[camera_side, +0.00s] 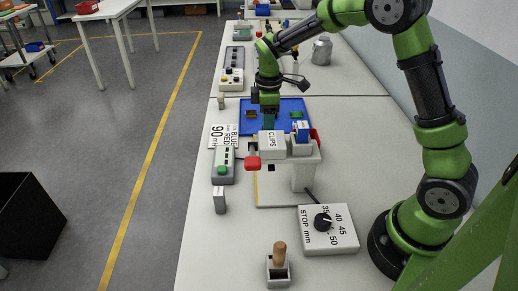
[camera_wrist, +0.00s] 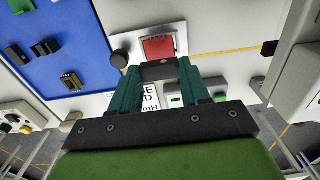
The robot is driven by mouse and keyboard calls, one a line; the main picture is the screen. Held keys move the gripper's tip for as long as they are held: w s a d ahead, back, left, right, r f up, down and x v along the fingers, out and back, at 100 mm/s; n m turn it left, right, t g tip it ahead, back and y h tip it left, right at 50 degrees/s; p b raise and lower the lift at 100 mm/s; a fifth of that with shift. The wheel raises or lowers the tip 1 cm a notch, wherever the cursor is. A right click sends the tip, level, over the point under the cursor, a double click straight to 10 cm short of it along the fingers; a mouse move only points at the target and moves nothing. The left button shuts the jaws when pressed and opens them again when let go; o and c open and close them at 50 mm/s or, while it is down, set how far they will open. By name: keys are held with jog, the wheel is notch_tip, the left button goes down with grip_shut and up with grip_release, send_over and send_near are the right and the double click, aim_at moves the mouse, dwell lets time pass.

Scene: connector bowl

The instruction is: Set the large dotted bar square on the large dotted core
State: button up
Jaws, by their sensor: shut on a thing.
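My gripper (camera_wrist: 159,72) has teal fingers, shut on a dark bar (camera_wrist: 159,71) that spans their tips in the wrist view. I cannot make out dots on the bar, and in the side view it is too small to tell. In the side view my gripper (camera_side: 269,122) points down over the front part of the blue tray (camera_side: 285,103), behind the white CLIPS box. Small dark pieces lie on the tray in the wrist view, one with gold marks (camera_wrist: 71,81). I cannot tell which thing is the large dotted core.
A white CLIPS box (camera_side: 272,141) and a fixture with a blue block (camera_side: 301,132) stand in front of the tray. A red part (camera_side: 253,162) juts out at their left. A STOP dial box (camera_side: 328,229) and a wooden-handled holder (camera_side: 279,262) are nearer.

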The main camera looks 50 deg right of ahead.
jog(key=shift+f, duration=1.75)
jog(key=o, duration=1.1)
jog(key=shift+o, duration=0.2)
